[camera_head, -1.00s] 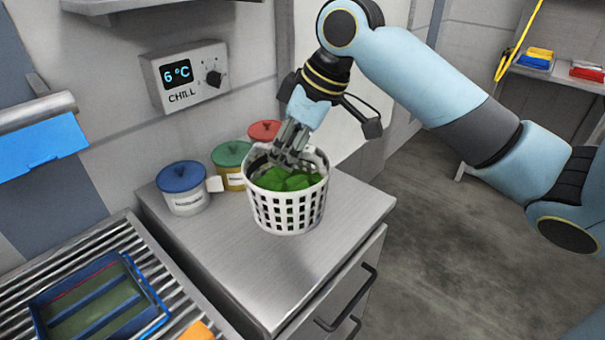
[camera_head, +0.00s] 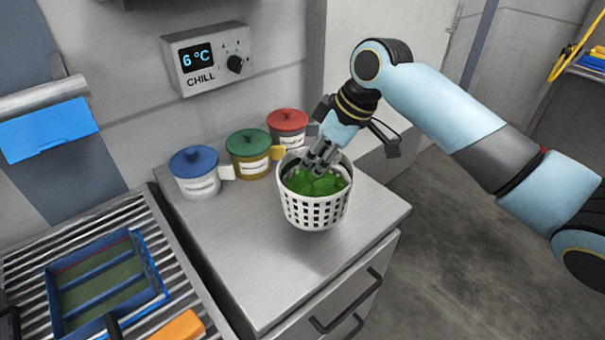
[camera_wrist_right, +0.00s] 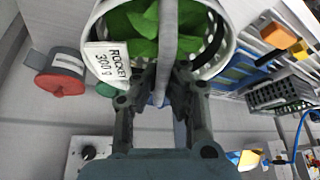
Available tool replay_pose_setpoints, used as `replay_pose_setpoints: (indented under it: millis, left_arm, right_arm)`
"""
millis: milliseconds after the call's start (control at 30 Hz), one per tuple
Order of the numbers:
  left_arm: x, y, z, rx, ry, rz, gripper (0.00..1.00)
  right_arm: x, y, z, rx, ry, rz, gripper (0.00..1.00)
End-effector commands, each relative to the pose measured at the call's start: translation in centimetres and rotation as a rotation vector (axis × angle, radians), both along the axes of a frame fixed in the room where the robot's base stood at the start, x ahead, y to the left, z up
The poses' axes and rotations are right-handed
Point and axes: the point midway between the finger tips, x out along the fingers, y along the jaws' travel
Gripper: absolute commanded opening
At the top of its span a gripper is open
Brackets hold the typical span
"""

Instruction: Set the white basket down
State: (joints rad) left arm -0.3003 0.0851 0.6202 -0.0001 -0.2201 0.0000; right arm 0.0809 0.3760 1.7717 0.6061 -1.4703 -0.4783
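The white basket (camera_head: 316,208) is perforated and holds green leaves (camera_head: 315,184). It is upright over the right part of the steel counter top. I cannot tell whether its bottom touches the counter. My right gripper (camera_head: 322,157) reaches down into the basket's top from behind. In the right wrist view, the basket (camera_wrist_right: 222,42) has a label reading "ROCKET 300 g", and its pale handle runs between the fingers of my right gripper (camera_wrist_right: 167,75), which look closed on it. My left gripper does not show in these views.
Blue-lidded (camera_head: 196,172), green-lidded (camera_head: 250,153) and red-lidded (camera_head: 287,128) pots line the counter's back. The front counter (camera_head: 250,270) is clear. A blue tray (camera_head: 155,270) and an orange object (camera_head: 180,328) lie at the lower left. A chill panel (camera_head: 208,57) hangs above.

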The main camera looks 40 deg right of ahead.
Motion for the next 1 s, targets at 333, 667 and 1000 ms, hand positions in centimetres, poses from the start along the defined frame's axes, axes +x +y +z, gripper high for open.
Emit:
replay_pose_setpoints:
  millis: [333, 667, 1000]
  left_arm:
    - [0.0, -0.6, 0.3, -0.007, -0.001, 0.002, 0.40]
    - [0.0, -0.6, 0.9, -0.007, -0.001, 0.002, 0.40]
    - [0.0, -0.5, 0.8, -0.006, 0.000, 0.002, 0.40]
  right_arm:
    - [3.7, 0.0, -2.5, -0.001, -0.001, 0.000, 0.00]
    - [3.6, 0.0, -6.1, -0.003, -0.002, 0.001, 0.00]
    - [3.6, 0.0, -6.3, -0.003, -0.001, 0.001, 0.08]
